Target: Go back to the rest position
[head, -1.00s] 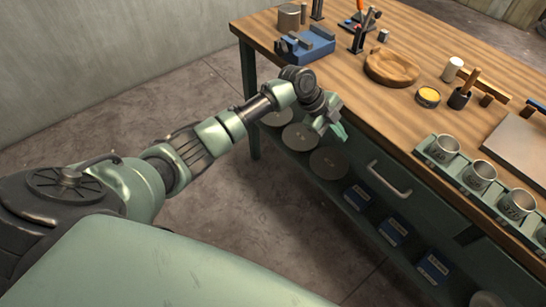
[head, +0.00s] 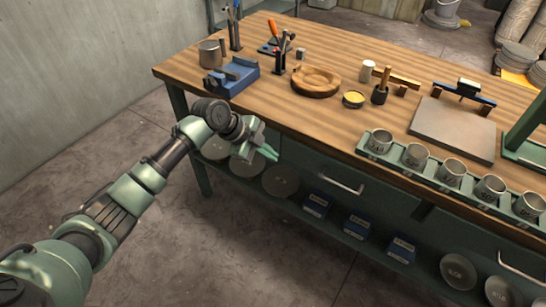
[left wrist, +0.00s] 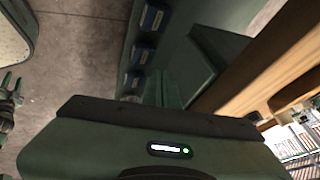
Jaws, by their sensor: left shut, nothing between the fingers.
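My left gripper (head: 268,153) is in front of the near edge of the wooden-topped workbench (head: 330,107), at its left part. Its green fingers are shut and hold nothing. It is apart from the bench top, in front of the lower shelf as seen from the head. The left wrist view shows the gripper's green fingers (left wrist: 162,92) partly hidden by the dark wrist housing. Part of what looks like my right gripper (left wrist: 11,92) shows at the left edge of that view, too small to tell its jaws.
A drawer handle (head: 341,183) sticks out below. The floor at left is clear.

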